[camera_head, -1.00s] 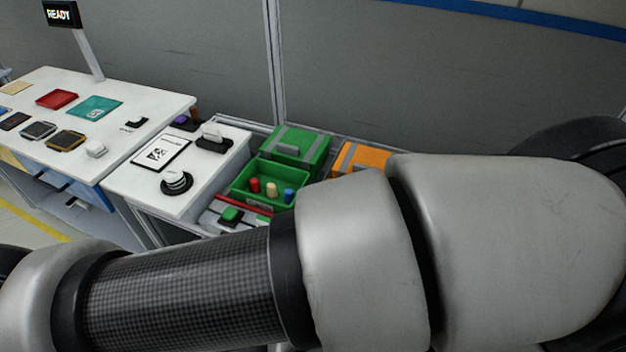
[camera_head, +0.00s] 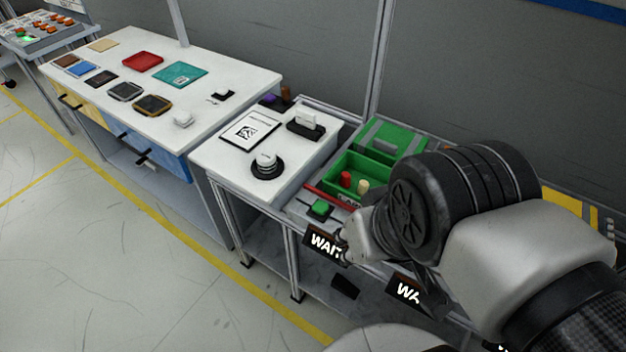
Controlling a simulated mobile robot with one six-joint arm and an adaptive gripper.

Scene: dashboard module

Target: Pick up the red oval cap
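A small upright red piece (camera_head: 346,179) with a rounded top stands in the green open bin (camera_head: 330,177). It may be the red oval cap, but its exact shape is too small to tell. A cream piece (camera_head: 363,187) stands just right of it. My gripper (camera_head: 350,243) seems to be at the end of my wrist, in front of and below the bin, apart from the red piece. My wrist hides part of it and the bin's right side. Its fingers are too unclear to tell open from shut.
A green button box (camera_head: 320,209) and a red bar (camera_head: 328,197) lie in front of the bin. A white table with a black-based knob (camera_head: 267,166) stands to the left. A longer white table (camera_head: 230,85) holds a red tray (camera_head: 142,62) and several flat devices. Floor at left is clear.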

